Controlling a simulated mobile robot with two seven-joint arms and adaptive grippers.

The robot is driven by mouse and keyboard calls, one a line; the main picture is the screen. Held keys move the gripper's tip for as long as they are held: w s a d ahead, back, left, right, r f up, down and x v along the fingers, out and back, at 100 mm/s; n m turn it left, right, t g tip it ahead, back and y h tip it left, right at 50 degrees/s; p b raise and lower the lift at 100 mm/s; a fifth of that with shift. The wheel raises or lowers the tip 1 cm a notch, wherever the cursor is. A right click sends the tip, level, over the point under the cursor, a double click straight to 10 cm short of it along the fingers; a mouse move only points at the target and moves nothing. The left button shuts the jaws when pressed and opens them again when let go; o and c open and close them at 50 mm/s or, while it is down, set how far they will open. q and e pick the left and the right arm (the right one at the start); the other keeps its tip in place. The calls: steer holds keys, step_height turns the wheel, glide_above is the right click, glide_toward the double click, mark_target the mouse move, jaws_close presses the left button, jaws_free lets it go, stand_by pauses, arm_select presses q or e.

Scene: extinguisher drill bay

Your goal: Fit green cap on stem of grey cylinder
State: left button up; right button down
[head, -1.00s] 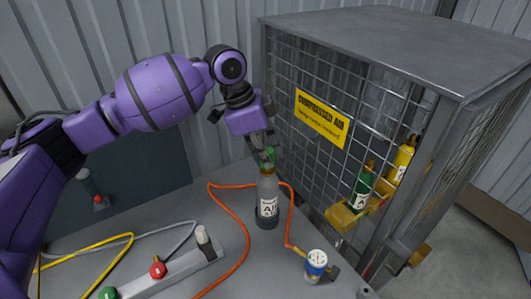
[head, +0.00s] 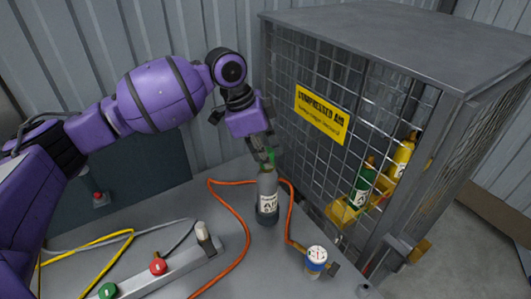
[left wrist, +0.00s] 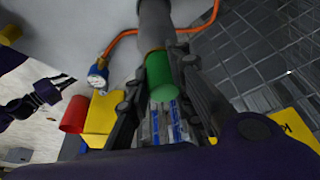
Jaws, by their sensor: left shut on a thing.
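The grey cylinder (head: 267,203) stands upright on the grey bench, with a white label on its front. It also shows at the top of the left wrist view (left wrist: 154,22). My left gripper (head: 264,152) is above it, shut on the green cap (head: 271,158). In the left wrist view the green cap (left wrist: 160,78) sits between the fingers, in line with the cylinder's top. The stem is hidden there, and I cannot tell whether cap and stem touch. Part of my right gripper (left wrist: 55,90) shows at the left of the wrist view; its opening is unclear.
A mesh cage (head: 300,85) with a yellow sign (head: 322,114) stands close on the right, holding green (head: 362,187) and yellow (head: 402,158) bottles. An orange hose (head: 236,208) loops around the cylinder to a gauge (head: 316,258). A knobbed rail (head: 185,265) lies front left.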

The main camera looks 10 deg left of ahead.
arm_select(q)
steer(key=o, duration=0.9)
